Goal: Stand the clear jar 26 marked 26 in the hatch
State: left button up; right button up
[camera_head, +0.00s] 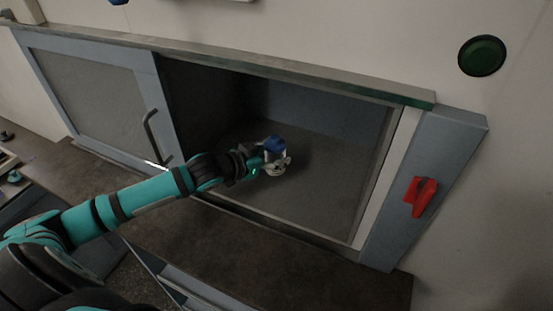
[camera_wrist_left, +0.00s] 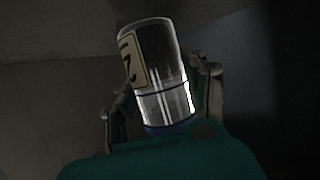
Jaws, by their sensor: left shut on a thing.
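The clear jar (camera_wrist_left: 165,75) with a blue lid and a pale label is between the fingers of my left gripper (camera_wrist_left: 162,95) in the left wrist view. Only part of the label's marking shows, so I cannot read the full number. In the head view, my left gripper (camera_head: 268,161) is inside the open hatch (camera_head: 335,195), shut on the jar, whose blue lid (camera_head: 274,143) is uppermost. I cannot tell whether the jar's base touches the hatch floor. My right gripper is out of view.
A sliding door (camera_head: 92,97) with a dark handle (camera_head: 153,136) covers the hatch's left side. A red latch (camera_head: 420,196) is on the right post, with a green button (camera_head: 482,56) on the wall above. The hatch floor right of the jar is clear.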

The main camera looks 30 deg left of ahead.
pick_arm(q)
jog(key=shift+w+a, duration=0.1)
jog(key=shift+w, duration=0.6)
jog(key=shift+f, duration=0.35)
notch_tip(320, 180, down, 2)
jog(key=shift+s+f+p, duration=0.1)
jog(key=shift+s+p, duration=0.05)
jog(key=shift+p, duration=0.4)
jog(key=shift+f, duration=0.35)
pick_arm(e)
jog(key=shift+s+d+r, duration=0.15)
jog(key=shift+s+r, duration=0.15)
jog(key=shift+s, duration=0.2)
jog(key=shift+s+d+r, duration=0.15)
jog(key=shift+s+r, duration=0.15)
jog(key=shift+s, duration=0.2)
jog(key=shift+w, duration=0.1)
pick_arm(q)
jog(key=o, duration=1.3)
jog(key=shift+f, duration=0.15)
jog(key=shift+c, duration=0.2)
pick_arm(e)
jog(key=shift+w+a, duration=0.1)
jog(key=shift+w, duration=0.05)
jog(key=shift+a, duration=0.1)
